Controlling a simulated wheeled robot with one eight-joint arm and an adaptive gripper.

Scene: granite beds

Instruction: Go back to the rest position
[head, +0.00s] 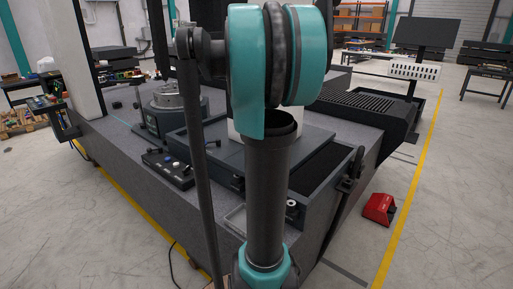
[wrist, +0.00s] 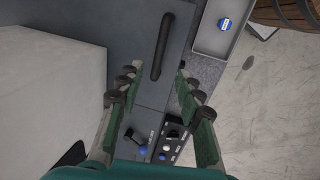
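My gripper (wrist: 156,85) is open in the wrist view, its two green-padded fingers wide apart with nothing between them. It is above a grey surface with a dark elongated slot or handle (wrist: 162,46), seen beyond the fingertips. I cannot tell how high above it the fingers are. In the head view my teal and black arm fills the middle and hides part of the granite bed (head: 120,132); my gripper is not visible there.
A control box with knobs (head: 168,166) lies on the bed, also in the wrist view (wrist: 172,137). A shallow tray (wrist: 207,41) holds a blue-topped round item (wrist: 225,24). A round fixture (head: 173,105) stands farther back. A red box (head: 379,208) is on the open floor, right.

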